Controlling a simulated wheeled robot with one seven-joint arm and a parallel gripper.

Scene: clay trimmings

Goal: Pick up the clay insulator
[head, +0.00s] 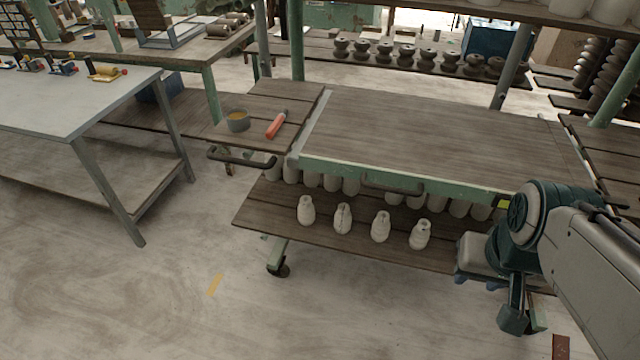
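Several off-white clay insulators stand upright on the lower wooden shelf (330,238) of a green-framed cart. Four-in-line at the shelf's front are the clearest: the leftmost insulator (306,211), the second insulator (343,219), the third insulator (381,227) and the rightmost insulator (420,235). More pale pieces (332,182) stand behind them, partly hidden under the cart's top. My gripper (476,281) is at the lower right, to the right of the rightmost insulator and apart from it. Its blue finger parts show small below a grey body, and their opening is unclear.
The cart's bare wooden top (430,135) overhangs the lower shelf. A side board (262,103) carries a grey cup (237,121) and an orange-red tool (276,125). A metal table (75,100) stands at left. The floor (130,290) in front is open.

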